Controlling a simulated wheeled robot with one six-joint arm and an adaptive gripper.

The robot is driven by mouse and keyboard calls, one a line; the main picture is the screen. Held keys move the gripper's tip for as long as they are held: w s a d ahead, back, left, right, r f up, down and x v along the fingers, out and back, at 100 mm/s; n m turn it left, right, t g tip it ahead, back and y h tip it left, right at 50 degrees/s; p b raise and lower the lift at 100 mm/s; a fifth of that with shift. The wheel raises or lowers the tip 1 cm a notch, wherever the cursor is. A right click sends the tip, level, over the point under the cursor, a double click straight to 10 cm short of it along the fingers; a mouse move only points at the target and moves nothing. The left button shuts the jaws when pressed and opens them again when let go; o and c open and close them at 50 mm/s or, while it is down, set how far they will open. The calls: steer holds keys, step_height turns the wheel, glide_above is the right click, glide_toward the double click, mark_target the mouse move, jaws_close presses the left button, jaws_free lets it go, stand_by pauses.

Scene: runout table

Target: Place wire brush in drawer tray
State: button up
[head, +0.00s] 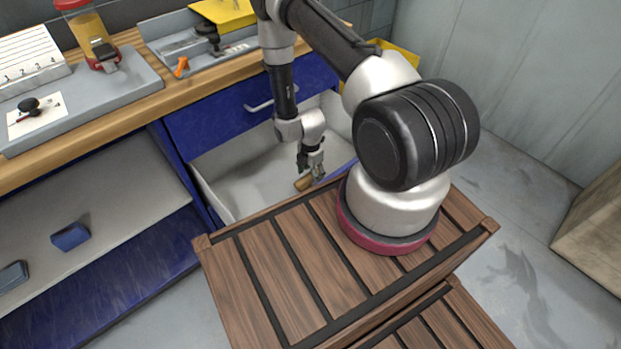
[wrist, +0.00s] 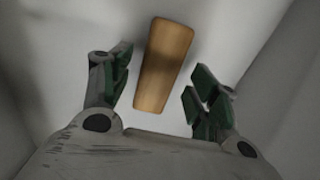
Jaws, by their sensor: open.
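My gripper (head: 312,172) reaches down into an open drawer tray (head: 240,178) below the workbench. In the wrist view my gripper (wrist: 160,90) is open, with its green-padded fingers apart on either side of a tan wooden block-like piece (wrist: 164,62). That piece, seemingly the wire brush, lies on the pale tray floor, and nothing shows between it and the floor. In the head view it is a small tan shape (head: 303,183) beside my fingertips. No bristles show.
The blue drawer front (head: 249,107) with a handle is above the tray. The bench holds a grey tray (head: 190,40) with tools, a yellow-red jar (head: 90,35) and a white numbered block (head: 30,62). A blue block (head: 70,236) lies on the shelf at left.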

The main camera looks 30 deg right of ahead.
step_height(320, 180, up, 9)
step_height(320, 180, up, 34)
steer(key=m+t, duration=0.2)
steer(key=m, duration=0.7)
glide_above(311, 177)
steer(key=w, duration=0.2)
steer(key=s+r+m+t, duration=0.2)
steer(key=s+r+m, duration=0.9)
steer(key=s+r, duration=0.8)
steer(key=s, duration=0.3)
steer(key=shift+s+a, duration=0.2)
steer(key=shift+a, duration=0.1)
steer(key=shift+d, duration=0.1)
